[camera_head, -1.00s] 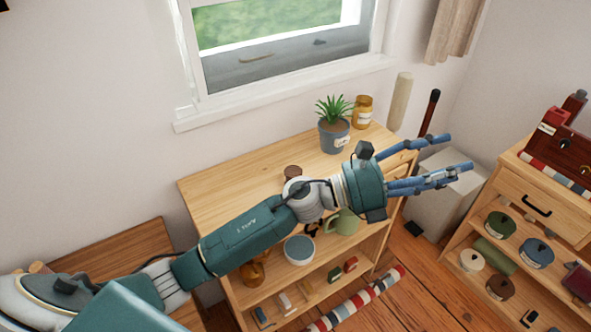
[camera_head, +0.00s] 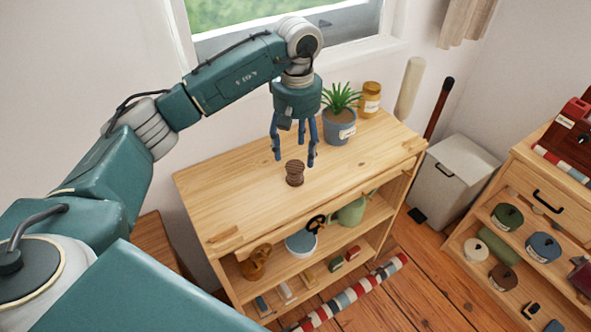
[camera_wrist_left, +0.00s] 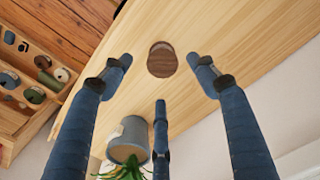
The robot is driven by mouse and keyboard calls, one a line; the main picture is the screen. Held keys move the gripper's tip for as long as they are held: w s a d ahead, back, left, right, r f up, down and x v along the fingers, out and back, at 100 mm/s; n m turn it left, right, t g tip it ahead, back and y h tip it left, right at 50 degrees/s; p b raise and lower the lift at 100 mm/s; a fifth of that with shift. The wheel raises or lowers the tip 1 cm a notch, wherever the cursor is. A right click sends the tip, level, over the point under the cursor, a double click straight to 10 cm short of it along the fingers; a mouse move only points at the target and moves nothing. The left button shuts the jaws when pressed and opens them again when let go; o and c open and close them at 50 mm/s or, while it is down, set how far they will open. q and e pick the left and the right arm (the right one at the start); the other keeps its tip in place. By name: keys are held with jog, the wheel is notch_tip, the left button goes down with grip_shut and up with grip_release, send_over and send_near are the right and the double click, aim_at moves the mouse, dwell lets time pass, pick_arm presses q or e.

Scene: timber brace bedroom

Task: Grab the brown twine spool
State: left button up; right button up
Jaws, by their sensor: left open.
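The brown twine spool (camera_head: 294,173) stands upright on the top of the light wooden shelf unit (camera_head: 220,205). My left gripper (camera_head: 294,160) points straight down above the spool, with its blue fingers spread and nothing between them. In the left wrist view the spool (camera_wrist_left: 162,60) shows from above, just beyond the open fingertips (camera_wrist_left: 162,75), roughly between the two side fingers. The fingers do not appear to touch it. My right gripper is not in view.
A potted plant (camera_head: 340,125) and an amber jar (camera_head: 370,98) stand behind and right of the spool. A white bin (camera_head: 447,180) stands right of the shelf. Lower shelves hold a bowl (camera_head: 300,245) and other items. The shelf top's left part is clear.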

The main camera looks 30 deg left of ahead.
aim_at(295, 168)
pick_arm(q)
notch_tip(295, 168, down, 3)
jog(key=shift+r, duration=0.1)
jog(key=shift+f+p, duration=0.35)
jog(key=shift+p, duration=0.2)
jog(key=f, duration=0.1)
jog(key=f+p, duration=0.1)
jog(key=f, duration=0.1)
jog(key=shift+s+f+p, duration=0.2)
jog(key=shift+f+p, duration=0.1)
jog(key=shift+f, duration=0.4)
jog(key=shift+c, duration=0.3)
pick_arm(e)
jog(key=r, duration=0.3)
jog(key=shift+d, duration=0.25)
pick_arm(q)
jog(key=c, duration=1.1)
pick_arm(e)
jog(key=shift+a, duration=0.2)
